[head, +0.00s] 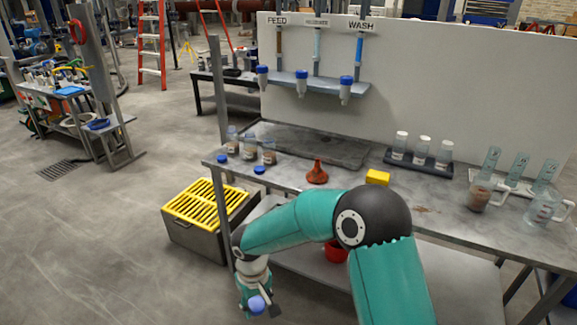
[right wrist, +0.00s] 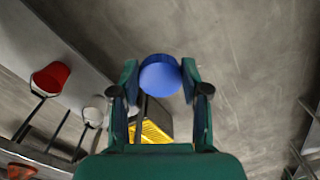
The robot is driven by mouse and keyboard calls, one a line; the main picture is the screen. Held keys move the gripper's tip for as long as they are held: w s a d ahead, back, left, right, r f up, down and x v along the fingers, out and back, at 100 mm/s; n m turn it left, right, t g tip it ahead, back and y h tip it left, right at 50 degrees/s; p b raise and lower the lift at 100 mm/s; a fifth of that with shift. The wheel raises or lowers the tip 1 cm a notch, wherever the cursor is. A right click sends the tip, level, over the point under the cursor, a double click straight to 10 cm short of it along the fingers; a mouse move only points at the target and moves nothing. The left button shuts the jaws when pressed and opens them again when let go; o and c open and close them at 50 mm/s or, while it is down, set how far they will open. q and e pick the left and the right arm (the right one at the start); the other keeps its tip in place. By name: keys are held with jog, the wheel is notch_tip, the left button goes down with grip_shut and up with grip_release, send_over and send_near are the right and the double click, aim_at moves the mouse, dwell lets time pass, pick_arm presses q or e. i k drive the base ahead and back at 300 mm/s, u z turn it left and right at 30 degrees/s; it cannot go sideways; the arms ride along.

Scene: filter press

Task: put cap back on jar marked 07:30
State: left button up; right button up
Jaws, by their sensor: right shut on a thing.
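My right gripper (head: 258,302) hangs low in front of the bench's left end, beyond its edge. It is shut on a round blue cap (head: 257,304); the cap also shows between the fingertips in the right wrist view (right wrist: 160,76). Three glass jars with brownish contents, a left one (head: 232,140), a middle one (head: 250,148) and a right one (head: 269,153), stand at the bench's left end and look uncapped. Their labels are too small to read, so I cannot tell which is marked 07:30. Two blue caps (head: 221,158) (head: 260,170) lie near them. My left gripper is out of view.
An orange-brown funnel (head: 317,173) and a yellow block (head: 377,177) stand on the bench (head: 425,205). White-capped jars stand in a dark rack (head: 418,163). A grey bin with a yellow grate (head: 205,204) stands on the floor left of the bench. Beakers and cylinders occupy the right end.

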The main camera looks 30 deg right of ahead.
aim_at(251, 148)
jog(key=z, duration=0.8)
jog(key=i, duration=1)
jog(key=z, duration=0.05)
